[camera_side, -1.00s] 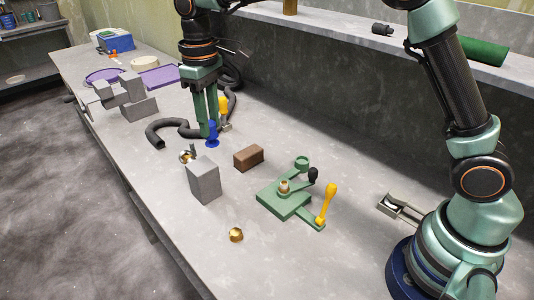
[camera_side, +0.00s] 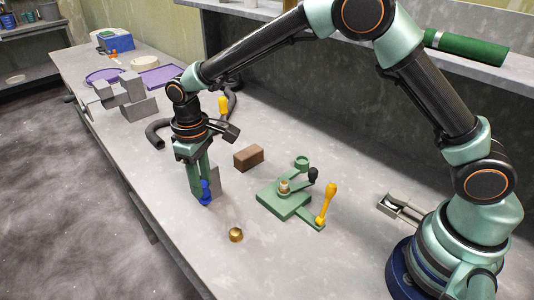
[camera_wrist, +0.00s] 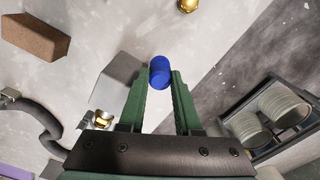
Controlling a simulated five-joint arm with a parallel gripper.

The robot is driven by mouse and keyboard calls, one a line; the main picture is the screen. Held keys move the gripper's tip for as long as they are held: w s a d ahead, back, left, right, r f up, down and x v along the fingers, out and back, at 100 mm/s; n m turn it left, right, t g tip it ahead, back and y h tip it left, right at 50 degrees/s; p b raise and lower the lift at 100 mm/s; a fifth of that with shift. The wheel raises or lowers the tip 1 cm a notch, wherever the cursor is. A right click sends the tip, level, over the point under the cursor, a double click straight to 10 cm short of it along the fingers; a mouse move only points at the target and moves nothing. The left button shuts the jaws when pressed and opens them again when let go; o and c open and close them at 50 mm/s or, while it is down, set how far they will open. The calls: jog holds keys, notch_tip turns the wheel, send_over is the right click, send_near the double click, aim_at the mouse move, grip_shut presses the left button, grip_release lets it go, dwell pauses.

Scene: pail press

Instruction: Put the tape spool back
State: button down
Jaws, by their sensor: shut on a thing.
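The blue tape spool (camera_side: 205,192) is between the fingertips of my gripper (camera_side: 204,187) in the side view, near the bench's front edge. In the wrist view the blue spool (camera_wrist: 160,72) sits between the two green fingers, at the tips of my gripper (camera_wrist: 161,76). The gripper is shut on it. The fingers hide part of the spool, and I cannot tell how far its bottom is from the bench. The grey block (camera_side: 215,181) stands just behind the fingers in the side view.
A brass dome (camera_side: 236,235) lies towards the front. A brown block (camera_side: 249,157) lies behind. A black hose, grey blocks (camera_side: 140,107) and a purple tray (camera_side: 160,76) are farther left.

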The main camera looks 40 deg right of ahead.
aim_at(205, 198)
jog(key=shift+f, duration=2.55)
jog(key=shift+f, duration=0.1)
jog(key=c, duration=0.6)
grip_release()
